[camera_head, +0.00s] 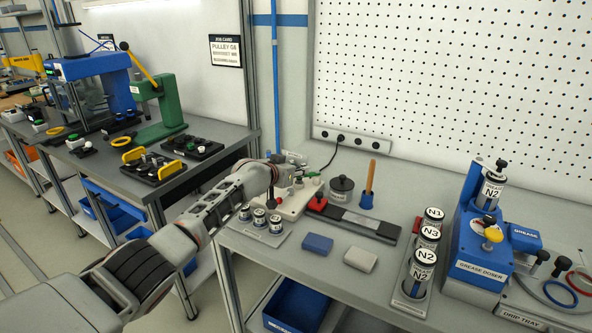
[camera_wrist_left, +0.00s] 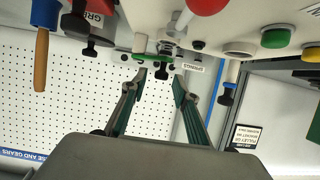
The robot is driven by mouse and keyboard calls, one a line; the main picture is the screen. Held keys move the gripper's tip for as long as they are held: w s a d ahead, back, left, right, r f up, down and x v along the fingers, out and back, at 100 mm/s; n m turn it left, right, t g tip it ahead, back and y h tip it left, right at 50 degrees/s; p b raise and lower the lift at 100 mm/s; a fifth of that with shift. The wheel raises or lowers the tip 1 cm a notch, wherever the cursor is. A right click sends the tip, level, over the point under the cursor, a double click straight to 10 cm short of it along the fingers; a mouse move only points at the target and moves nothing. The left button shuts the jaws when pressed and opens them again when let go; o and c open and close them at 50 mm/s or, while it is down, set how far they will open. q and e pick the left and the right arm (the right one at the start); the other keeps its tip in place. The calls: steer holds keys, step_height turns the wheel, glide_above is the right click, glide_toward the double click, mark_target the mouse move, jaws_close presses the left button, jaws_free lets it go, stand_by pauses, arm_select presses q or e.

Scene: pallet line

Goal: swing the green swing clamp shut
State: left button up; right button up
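The white fixture (camera_head: 298,198) stands at the left end of the right bench. A small green piece (camera_head: 313,174) at its back right may be the green swing clamp; its open or shut position cannot be told. My left gripper (camera_head: 284,176) reaches over the fixture and hides part of it. In the left wrist view my left gripper (camera_wrist_left: 160,77) is open, fingers apart. A small black tip (camera_wrist_left: 162,72) appears between the fingertips; contact cannot be told. The fixture (camera_wrist_left: 250,20) carries a red ball knob (camera_wrist_left: 205,4) and a green button (camera_wrist_left: 276,38). My right gripper is out of view.
A black-lidded pot (camera_head: 342,188) and a wooden-handled mallet (camera_head: 369,182) stand right of the fixture. Metal cylinders (camera_head: 260,218) stand in front. Blue (camera_head: 317,244) and grey (camera_head: 360,259) blocks lie nearer the front edge. The grease doser (camera_head: 478,250) is far right.

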arm_select(q)
steer(key=shift+s, duration=0.15)
steer(key=shift+v, duration=5.9)
steer(key=shift+a, duration=0.1)
